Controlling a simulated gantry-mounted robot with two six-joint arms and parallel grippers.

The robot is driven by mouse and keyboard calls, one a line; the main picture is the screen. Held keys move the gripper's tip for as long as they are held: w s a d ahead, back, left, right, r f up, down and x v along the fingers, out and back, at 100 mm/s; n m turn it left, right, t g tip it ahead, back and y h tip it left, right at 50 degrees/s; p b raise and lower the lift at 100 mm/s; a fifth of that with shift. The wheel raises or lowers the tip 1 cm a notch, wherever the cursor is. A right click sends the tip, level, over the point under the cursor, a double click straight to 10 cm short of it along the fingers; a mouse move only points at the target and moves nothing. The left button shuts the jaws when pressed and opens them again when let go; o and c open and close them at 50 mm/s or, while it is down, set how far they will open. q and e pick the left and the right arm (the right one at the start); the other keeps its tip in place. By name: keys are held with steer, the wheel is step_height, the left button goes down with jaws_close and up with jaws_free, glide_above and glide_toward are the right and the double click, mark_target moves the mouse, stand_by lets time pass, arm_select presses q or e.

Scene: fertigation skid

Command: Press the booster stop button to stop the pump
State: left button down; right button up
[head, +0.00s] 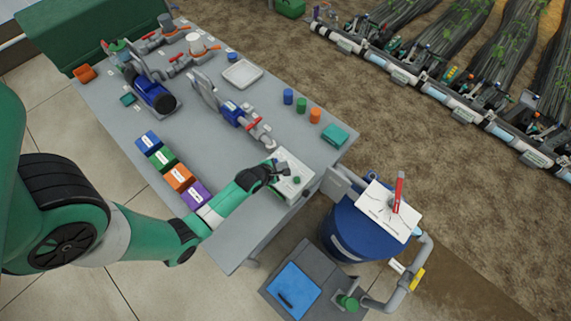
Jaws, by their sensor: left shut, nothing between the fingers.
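A white control box (291,185) sits at the right front edge of the grey bench. Small green and dark buttons show on its top face; I cannot tell which one is the booster stop button. My left arm reaches in from the left, and my left gripper (278,170) is shut and empty over the far left part of the box's face. It hides part of that face. I cannot tell whether the fingertips touch a button. A blue pump (155,96) with grey piping stands at the bench's far left. My right gripper is not in view.
Blue, green, orange and purple boxes (179,178) line the bench's near side. A valve pipe assembly (236,114) lies just behind the control box.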

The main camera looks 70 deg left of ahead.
arm_select(q)
step_height(320, 180, up, 3)
steer(key=shift+r+p, duration=0.15)
steer(key=shift+p, duration=1.05)
